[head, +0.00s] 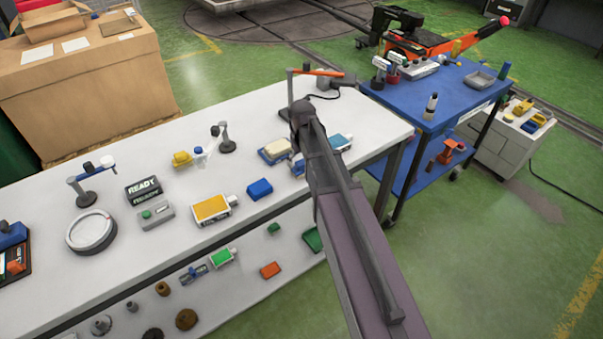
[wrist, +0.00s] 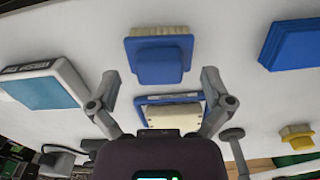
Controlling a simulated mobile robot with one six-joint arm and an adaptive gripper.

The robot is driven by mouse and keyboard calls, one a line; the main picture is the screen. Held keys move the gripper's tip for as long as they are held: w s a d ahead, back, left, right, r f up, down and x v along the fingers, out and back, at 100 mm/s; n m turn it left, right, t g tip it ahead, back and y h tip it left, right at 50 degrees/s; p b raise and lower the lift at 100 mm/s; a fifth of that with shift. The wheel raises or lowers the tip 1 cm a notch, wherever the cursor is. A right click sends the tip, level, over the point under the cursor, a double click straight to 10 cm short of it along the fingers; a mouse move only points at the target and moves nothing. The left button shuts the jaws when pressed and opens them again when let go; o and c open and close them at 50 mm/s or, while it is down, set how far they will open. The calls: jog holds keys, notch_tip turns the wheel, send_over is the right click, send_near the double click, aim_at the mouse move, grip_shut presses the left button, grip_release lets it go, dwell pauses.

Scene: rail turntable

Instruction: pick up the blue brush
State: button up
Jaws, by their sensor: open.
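The blue brush (wrist: 160,60), with a pale bristle strip along its upper edge, lies on the white bench in the wrist view. In the head view the blue brush (head: 298,167) is largely hidden behind my arm. My gripper (wrist: 161,80) is open and empty, its fingers spread to either side just below the brush in the wrist view. I cannot tell its height above the bench. Between the fingers shows a second blue item with a cream top (wrist: 172,112), which also shows in the head view (head: 275,151). The gripper itself is hidden by my arm there.
A blue block (wrist: 292,45) and a white-and-cyan box (wrist: 45,86) lie to either side of the brush. A yellow item (head: 181,158) and a yellow-faced box (head: 211,209) are on the white bench (head: 120,255). A blue cart (head: 420,110) stands at the right.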

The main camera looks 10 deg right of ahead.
jog(key=shift+f, duration=0.4)
dwell(0.3)
jog(key=c, duration=1.2)
